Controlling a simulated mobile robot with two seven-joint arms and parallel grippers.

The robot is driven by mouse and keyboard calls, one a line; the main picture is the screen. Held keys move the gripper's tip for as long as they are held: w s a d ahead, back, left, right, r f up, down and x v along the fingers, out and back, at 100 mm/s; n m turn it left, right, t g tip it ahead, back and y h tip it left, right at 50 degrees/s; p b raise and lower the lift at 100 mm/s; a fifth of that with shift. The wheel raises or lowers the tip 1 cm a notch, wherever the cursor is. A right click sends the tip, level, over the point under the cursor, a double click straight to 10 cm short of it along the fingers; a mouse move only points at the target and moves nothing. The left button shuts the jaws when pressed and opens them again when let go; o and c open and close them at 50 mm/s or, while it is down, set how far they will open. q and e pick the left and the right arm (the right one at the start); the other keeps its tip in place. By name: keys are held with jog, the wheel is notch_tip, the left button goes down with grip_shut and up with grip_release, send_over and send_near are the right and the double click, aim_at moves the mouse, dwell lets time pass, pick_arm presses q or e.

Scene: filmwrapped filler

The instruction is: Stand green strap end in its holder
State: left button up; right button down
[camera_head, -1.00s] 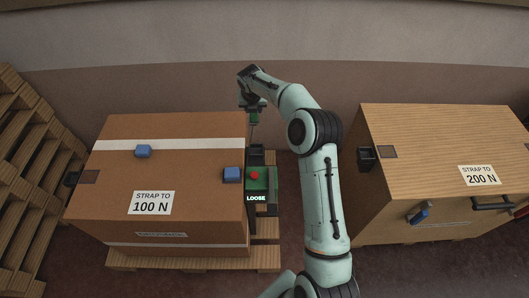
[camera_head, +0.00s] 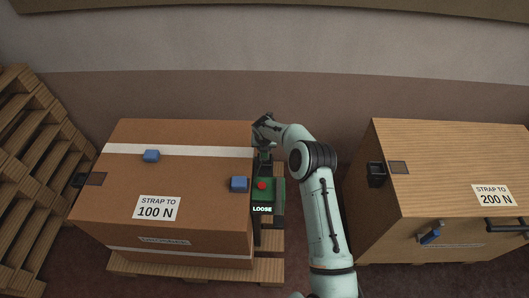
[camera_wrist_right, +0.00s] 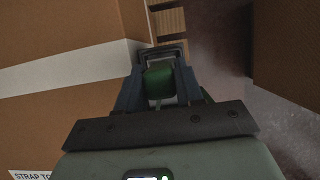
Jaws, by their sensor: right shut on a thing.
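The green strap end (camera_wrist_right: 158,82) is between the fingers of my right gripper (camera_wrist_right: 158,90) in the right wrist view. In the head view my right gripper (camera_head: 264,153) is beside the right face of the left carton, low near its top edge. A dark open-topped holder (camera_wrist_right: 163,54) shows just past the strap end in the wrist view, against the carton's side. The fingers hide part of it, so I cannot tell whether the strap end is inside it. My left gripper is not in view.
The 200 N crate (camera_head: 440,170) stands right, with a dark holder (camera_head: 376,173). A floor gap separates the loads.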

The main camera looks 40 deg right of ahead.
notch_tip(320, 180, down, 4)
jog(key=shift+r, duration=0.2)
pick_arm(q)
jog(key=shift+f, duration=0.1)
pick_arm(e)
jog(key=c, duration=0.7)
grip_release()
jog(key=shift+f, duration=0.1)
jog(key=shift+r, duration=0.3)
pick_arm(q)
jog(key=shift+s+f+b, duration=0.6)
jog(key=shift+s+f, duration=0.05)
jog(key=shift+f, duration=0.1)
pick_arm(e)
jog(key=v, duration=1.1)
jog(key=shift+s+a+r, duration=0.1)
jog(key=shift+r, duration=0.25)
